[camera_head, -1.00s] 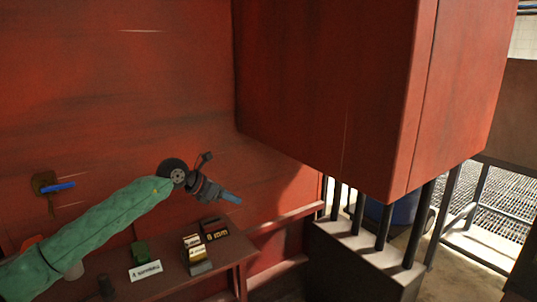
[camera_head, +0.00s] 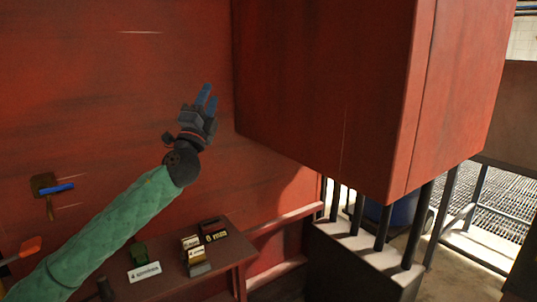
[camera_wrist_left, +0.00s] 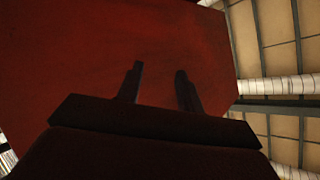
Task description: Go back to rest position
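My left gripper (camera_head: 207,98) is raised in front of the red wall in the head view, its blue fingers pointing up. The fingers are apart with nothing between them. In the left wrist view the two dark fingers (camera_wrist_left: 158,88) also stand apart and empty, with a red surface beyond them. My left arm, in a green sleeve, comes in from the lower left. My right gripper is not in view.
A red table (camera_head: 232,246) below holds a green block (camera_head: 138,252), a white label card (camera_head: 145,271) and several small boxes (camera_head: 195,250). A large red cabinet (camera_head: 330,90) juts out on the right. A blue-handled valve (camera_head: 57,188) is on the wall at left.

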